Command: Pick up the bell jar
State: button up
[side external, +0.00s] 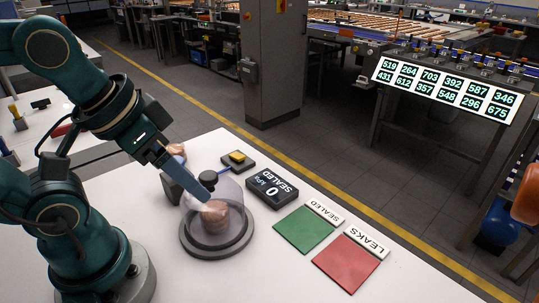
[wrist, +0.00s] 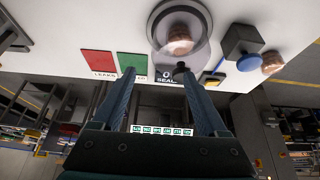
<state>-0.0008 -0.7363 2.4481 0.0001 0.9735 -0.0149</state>
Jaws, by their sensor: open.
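The clear bell jar (side external: 236,208) stands upright on a round grey base plate (side external: 216,252), with a dark knob (side external: 208,178) on top. A brownish item (side external: 215,216) shows inside it. The jar also shows in the wrist view (wrist: 163,30). My gripper (side external: 198,198) is open and empty, its fingers reaching down beside the knob at the jar's upper left. In the wrist view my gripper (wrist: 156,73) has its two fingers apart, and the knob (wrist: 180,67) appears by the right fingertip. Whether they touch I cannot tell.
A black display (side external: 271,188) reads SEALED 0 right of the jar. A green mat (side external: 304,229) and a red mat (side external: 346,259) lie further right. A yellow-topped device (side external: 238,159) is behind the jar. A dark box with a blue button (wrist: 250,62) and another brownish item (wrist: 272,63) stand nearby.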

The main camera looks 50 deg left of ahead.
aim_at(208, 175)
jog(key=w+a+n+g, duration=0.1)
jog(key=w+a+g, duration=0.1)
jog(key=w+g, duration=0.1)
jog(key=w+a+r+n+g, duration=0.1)
jog(key=w, duration=0.1)
jog(key=shift+w+a+n+g, duration=0.2)
jog(key=shift+a+n+g, duration=0.1)
jog(key=shift+g, duration=0.1)
jog(key=shift+w+a+f, duration=0.1)
jog(key=shift+a+f, duration=0.1)
jog(key=shift+f, duration=2.65)
grip_shut()
